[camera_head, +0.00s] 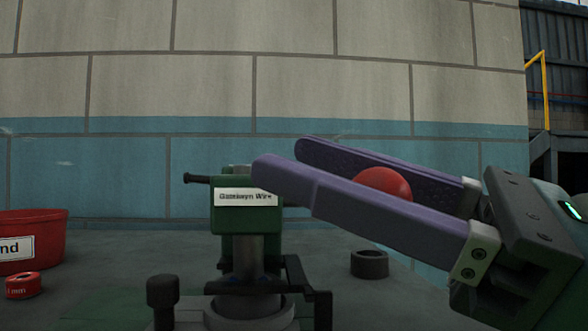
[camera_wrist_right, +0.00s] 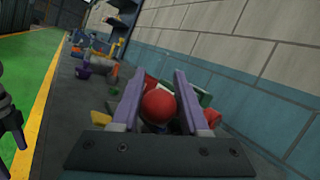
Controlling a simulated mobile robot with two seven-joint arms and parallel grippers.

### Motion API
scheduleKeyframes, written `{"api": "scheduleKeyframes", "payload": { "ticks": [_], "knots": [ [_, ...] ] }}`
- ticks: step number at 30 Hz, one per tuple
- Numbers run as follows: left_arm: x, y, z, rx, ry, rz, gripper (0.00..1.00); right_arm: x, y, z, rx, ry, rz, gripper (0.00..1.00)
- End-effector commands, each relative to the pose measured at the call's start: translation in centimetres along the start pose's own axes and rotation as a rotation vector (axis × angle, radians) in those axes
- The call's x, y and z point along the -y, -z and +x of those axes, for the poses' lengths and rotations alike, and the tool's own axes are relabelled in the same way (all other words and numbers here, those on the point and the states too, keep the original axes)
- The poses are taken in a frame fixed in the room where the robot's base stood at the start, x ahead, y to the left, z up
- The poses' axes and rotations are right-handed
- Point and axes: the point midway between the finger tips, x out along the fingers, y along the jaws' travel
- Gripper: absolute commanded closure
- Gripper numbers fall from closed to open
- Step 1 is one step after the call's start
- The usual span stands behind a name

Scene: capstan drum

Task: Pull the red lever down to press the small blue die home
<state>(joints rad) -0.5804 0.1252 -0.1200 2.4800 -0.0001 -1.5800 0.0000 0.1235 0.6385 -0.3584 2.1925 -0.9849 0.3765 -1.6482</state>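A red ball (camera_head: 384,185), which looks like the lever's knob, sits between the two purple fingers of my right gripper (camera_head: 290,160). The near finger hides its lower part in the head view. In the right wrist view the ball (camera_wrist_right: 158,104) lies between the fingers, with a narrow gap showing at its right side. The lever's arm is mostly hidden. A green press-like fixture (camera_head: 252,219) with a white label stands left of the gripper on a grey post. I cannot make out the small blue die.
A red bin (camera_head: 45,235) and a small red spool (camera_head: 23,286) stand at the left on the grey bench (camera_head: 115,262). A dark ring (camera_head: 369,264) lies right of the fixture. A block wall (camera_head: 110,180) closes off the back. Clutter (camera_wrist_right: 92,50) lies farther along the bench.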

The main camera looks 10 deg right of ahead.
Motion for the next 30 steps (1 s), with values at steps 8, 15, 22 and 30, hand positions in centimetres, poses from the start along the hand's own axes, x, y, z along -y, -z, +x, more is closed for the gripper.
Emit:
{"api": "scheduleKeyframes", "payload": {
  "ticks": [8, 15, 22, 30],
  "knots": [
    [0.0, 0.0, 0.0, 0.000, 0.000, 0.000, 0.00, 0.0, 0.1, 0.0, -0.002, 0.001, 0.000, 0.29],
    [0.0, 0.0, 0.0, 0.000, 0.000, -0.001, 0.00, 0.0, 0.1, -0.1, -0.001, 0.000, -0.001, 0.29],
    [-0.2, -0.3, 1.2, -0.001, -0.004, -0.005, 0.00, -0.2, 0.5, -2.2, -0.004, 0.001, 0.001, 0.29],
    [-0.4, -0.9, 3.0, -0.002, -0.007, -0.009, 0.00, -0.1, 0.5, -6.9, -0.004, 0.003, 0.001, 0.29]
  ]
}}
